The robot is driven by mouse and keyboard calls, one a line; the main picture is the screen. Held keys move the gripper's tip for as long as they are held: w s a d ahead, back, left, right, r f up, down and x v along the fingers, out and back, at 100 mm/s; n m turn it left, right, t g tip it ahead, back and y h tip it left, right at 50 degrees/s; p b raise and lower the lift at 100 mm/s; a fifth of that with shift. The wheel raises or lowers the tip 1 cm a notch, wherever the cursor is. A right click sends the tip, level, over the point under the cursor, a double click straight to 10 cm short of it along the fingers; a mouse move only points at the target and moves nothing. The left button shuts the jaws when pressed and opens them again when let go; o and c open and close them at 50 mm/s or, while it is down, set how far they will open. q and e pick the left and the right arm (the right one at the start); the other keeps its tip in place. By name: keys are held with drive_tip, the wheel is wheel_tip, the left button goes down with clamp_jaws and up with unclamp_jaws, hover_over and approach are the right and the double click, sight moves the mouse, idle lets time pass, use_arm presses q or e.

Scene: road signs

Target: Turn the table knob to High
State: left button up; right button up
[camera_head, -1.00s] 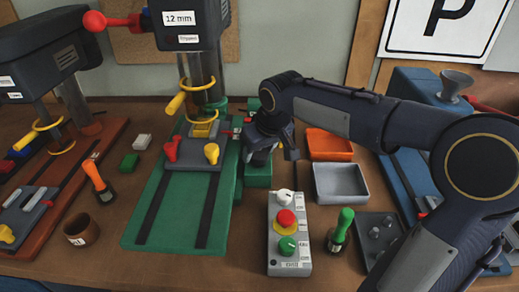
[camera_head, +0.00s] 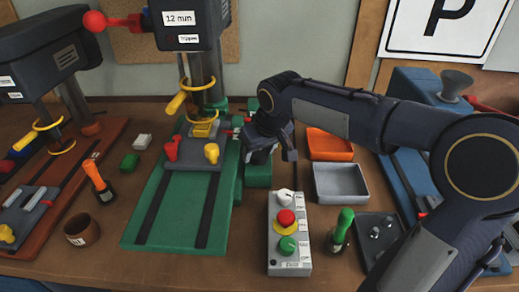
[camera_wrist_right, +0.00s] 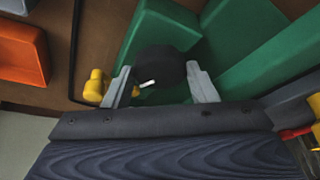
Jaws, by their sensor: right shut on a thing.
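The table knob is a round black knob (camera_wrist_right: 160,64) with a white pointer mark; it shows in the right wrist view beside green machine parts (camera_wrist_right: 160,30). My right gripper (camera_wrist_right: 161,82) has one finger on each side of the knob and is shut on it. In the head view my right gripper (camera_head: 262,152) is beside the green block (camera_head: 258,175), right of the middle drill press's table; the arm covers the knob there. I cannot read any setting label by the knob. My left gripper is not in view.
A grey control box (camera_head: 275,262) with a white knob, a red button and a green knob stands in front. An orange tray (camera_head: 330,146) and a grey tray (camera_head: 341,182) lie to the right. A green-handled tool (camera_head: 343,228) stands beside the box.

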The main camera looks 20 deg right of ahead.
drive_tip(key=shift+f, duration=0.1)
idle(0.3)
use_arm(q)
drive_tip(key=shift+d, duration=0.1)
use_arm(e)
drive_tip(key=o, duration=1)
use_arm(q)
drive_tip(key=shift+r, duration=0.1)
use_arm(e)
drive_tip(key=shift+r, duration=0.2)
